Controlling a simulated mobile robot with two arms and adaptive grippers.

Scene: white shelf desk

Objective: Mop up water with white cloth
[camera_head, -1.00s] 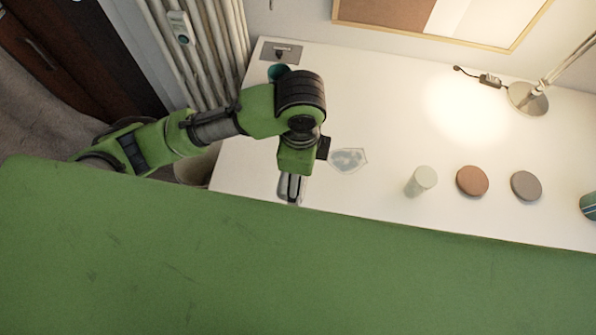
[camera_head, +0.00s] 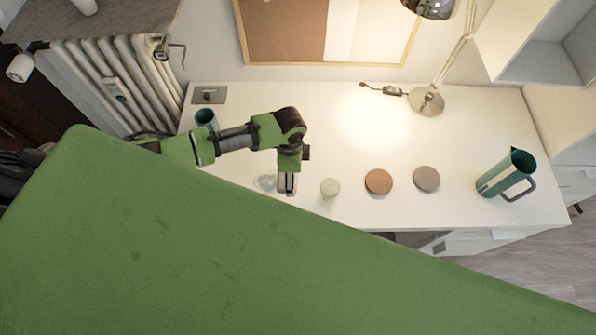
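The water (camera_head: 265,182) shows as a small, pale, shiny patch near the front of the white desk. My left gripper (camera_head: 287,189) points down at the desk just right of this patch and partly covers its right side. A pale shape shows around the fingertips, but I cannot tell whether it is the white cloth or part of the gripper. I cannot make out the cloth clearly anywhere else. Whether the fingers are open or shut is too small to tell. My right gripper is not in view.
A pale green cup (camera_head: 330,187) stands close to the right of my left gripper. Beyond it are a brown disc (camera_head: 378,181), a grey disc (camera_head: 426,179) and a teal jug (camera_head: 507,173). A teal cup (camera_head: 206,119) and a lamp (camera_head: 427,101) stand farther back. The middle is clear.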

